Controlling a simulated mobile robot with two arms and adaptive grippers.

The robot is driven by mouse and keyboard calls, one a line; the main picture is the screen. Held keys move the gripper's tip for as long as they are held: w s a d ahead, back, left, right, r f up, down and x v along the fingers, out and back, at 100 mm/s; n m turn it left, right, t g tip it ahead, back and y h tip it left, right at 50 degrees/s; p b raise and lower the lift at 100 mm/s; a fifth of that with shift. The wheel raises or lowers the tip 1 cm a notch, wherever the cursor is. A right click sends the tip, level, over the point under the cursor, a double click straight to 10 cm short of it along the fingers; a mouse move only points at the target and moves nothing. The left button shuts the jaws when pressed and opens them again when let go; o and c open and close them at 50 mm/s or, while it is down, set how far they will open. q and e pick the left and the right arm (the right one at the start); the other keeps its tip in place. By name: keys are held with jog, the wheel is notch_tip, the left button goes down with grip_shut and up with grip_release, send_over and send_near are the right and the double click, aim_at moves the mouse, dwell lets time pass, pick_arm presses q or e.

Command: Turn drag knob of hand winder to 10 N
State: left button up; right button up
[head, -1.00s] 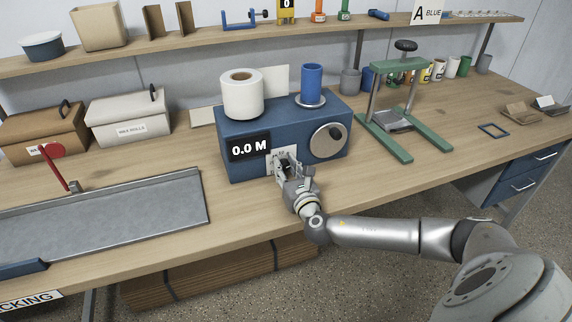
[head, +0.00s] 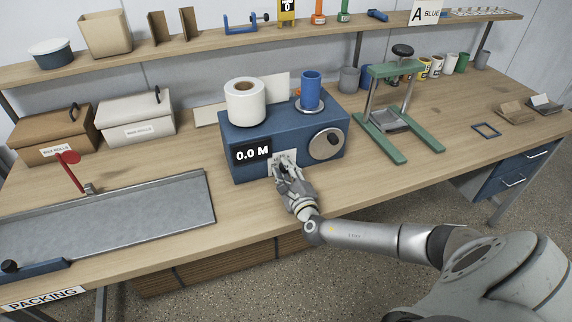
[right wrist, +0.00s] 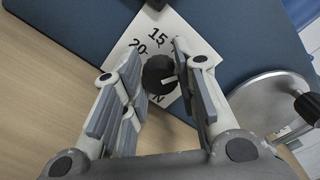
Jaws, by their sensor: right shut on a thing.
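The hand winder (head: 232,172) is a blue box on the bench with a white roll (head: 246,103) on top and a "0.0 M" display (head: 252,153). Its black drag knob (right wrist: 159,74) sits on a white dial plate (right wrist: 138,42) in the right wrist view. "15", "20" and "N" can be read. The knob's white pointer line points to the right in that view, toward a finger that hides part of the scale. My right gripper (head: 283,167) is shut on the drag knob, with one finger on each side (right wrist: 158,55). My left gripper is not in view.
A round metal crank disc (head: 325,144) is on the winder's front, right of the dial. A blue spool (head: 311,90) stands on top. A green press frame (head: 397,69) stands to the right, and a grey metal plate (head: 110,222) lies to the left.

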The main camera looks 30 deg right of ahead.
jog(key=n+p, duration=0.2)
jog(key=n, duration=0.1)
jog(key=shift+r, duration=0.1)
jog(key=shift+n+p, duration=0.5)
jog(key=shift+n, duration=0.4)
jog(key=o, duration=1)
jog(key=shift+s+a+f, duration=0.15)
jog(key=shift+s+f, duration=0.1)
jog(key=shift+s, duration=0.3)
jog(key=v, duration=1.1)
